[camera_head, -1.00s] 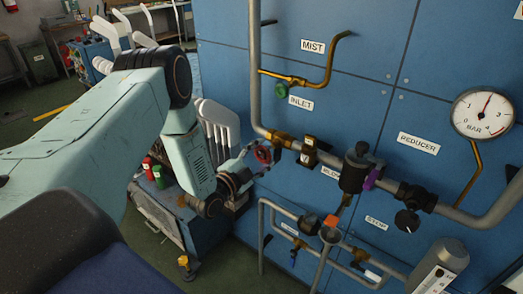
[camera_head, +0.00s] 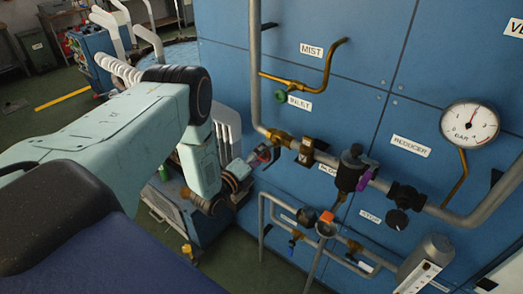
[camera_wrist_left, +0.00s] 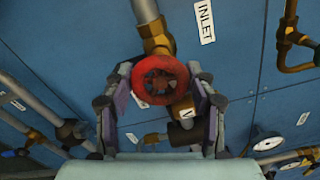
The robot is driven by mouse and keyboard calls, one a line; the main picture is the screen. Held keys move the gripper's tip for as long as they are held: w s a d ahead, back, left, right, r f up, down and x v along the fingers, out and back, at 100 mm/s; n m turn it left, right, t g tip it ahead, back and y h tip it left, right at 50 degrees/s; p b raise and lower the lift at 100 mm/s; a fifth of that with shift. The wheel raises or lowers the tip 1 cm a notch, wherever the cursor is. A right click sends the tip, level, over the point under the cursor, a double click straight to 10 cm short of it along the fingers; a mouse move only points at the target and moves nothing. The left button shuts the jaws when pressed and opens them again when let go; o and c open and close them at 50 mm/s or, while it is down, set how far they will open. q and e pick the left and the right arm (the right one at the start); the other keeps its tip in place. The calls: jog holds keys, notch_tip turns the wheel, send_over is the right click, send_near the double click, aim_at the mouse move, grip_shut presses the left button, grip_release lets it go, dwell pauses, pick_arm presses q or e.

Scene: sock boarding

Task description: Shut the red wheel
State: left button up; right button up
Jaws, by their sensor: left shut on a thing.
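The red wheel (camera_wrist_left: 160,80) is a small round handwheel on a brass valve (camera_wrist_left: 153,38) in the grey pipe on the blue panel. In the left wrist view it sits between the two fingers of my left gripper (camera_wrist_left: 162,98), which is shut on it at its sides. In the head view the red wheel (camera_head: 265,156) is mostly hidden by my left gripper (camera_head: 259,160), which reaches it from the left. My right gripper is in neither view.
The INLET label (camera_head: 300,102) and a green knob (camera_head: 280,96) are above the wheel. To the right are a dark reducer body (camera_head: 350,172), a black knob (camera_head: 397,219) and a pressure gauge (camera_head: 470,125). Lower thin pipes (camera_head: 262,230) run beneath.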

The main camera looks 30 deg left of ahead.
pick_arm(q)
jog(key=shift+m, duration=0.6)
jog(key=shift+p, duration=0.35)
jog(key=o, duration=1.2)
jog(key=s, duration=0.8)
jog(key=s+a, duration=0.1)
jog(key=s, duration=0.3)
